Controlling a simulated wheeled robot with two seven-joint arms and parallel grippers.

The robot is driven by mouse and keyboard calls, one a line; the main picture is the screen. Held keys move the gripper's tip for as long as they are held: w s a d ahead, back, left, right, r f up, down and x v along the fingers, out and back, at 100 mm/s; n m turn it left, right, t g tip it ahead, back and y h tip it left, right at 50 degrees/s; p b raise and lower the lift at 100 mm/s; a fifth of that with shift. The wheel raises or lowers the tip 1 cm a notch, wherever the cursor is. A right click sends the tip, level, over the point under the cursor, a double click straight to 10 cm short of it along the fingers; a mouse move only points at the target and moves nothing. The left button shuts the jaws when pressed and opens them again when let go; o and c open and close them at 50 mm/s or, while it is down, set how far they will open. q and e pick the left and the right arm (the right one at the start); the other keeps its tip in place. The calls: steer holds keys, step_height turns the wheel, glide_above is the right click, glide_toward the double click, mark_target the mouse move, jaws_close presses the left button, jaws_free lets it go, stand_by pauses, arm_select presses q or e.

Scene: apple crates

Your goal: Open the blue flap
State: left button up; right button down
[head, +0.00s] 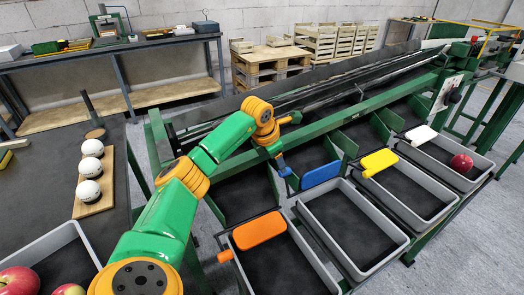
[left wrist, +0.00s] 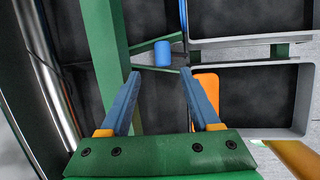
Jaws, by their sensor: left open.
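The blue flap (head: 320,174) stands at the head of a grey crate, between the orange and yellow flaps, and looks tilted. In the left wrist view a blue cylindrical handle (left wrist: 162,53) shows just beyond the fingertips, roughly centred between them. My left gripper (head: 281,162) is close to the left side of the blue flap; in the left wrist view its two blue fingers (left wrist: 160,72) are apart with nothing between them. I cannot tell how far the handle is from the fingertips. My right gripper is in no view.
An orange flap (head: 258,230) lies nearer, with its crate (head: 308,252). Yellow (head: 380,160) and white (head: 421,135) flaps are to the right. A green sorter rail (head: 335,134) runs behind. A dark table with white balls (head: 89,168) and apples (head: 18,281) is left.

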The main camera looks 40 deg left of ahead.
arm_select(q)
steer(key=x, duration=0.6)
steer(key=shift+w+d+f, duration=0.2)
steer(key=shift+d+f, duration=0.05)
steer(key=shift+f, duration=0.05)
jaws_close()
stand_by(0.9)
